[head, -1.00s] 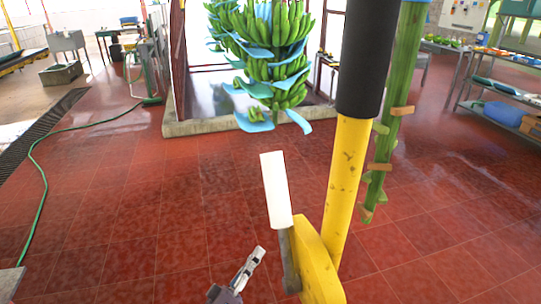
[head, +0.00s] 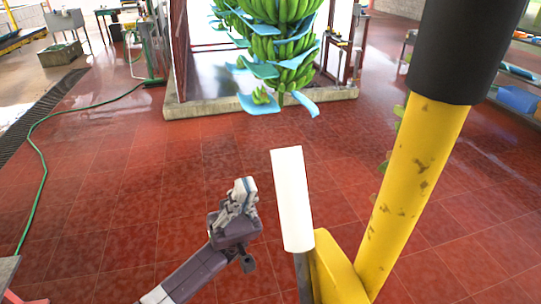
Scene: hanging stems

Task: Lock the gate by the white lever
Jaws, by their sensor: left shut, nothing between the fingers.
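The white lever (head: 292,200) stands nearly upright, leaning slightly left, in the middle of the head view. Its metal shank goes down beside a yellow bracket (head: 338,272). The bracket joins the yellow gate post (head: 415,185), which has a black sleeve (head: 463,45) on top. My left gripper (head: 244,190) is shut and empty, to the left of the lever and apart from it in the picture. My right gripper is not in view.
A hanging banana bunch (head: 282,45) with blue sheets is behind, above a kerbed basin (head: 190,107). A green hose (head: 45,175) lies on the red tiled floor at left. The floor between is clear.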

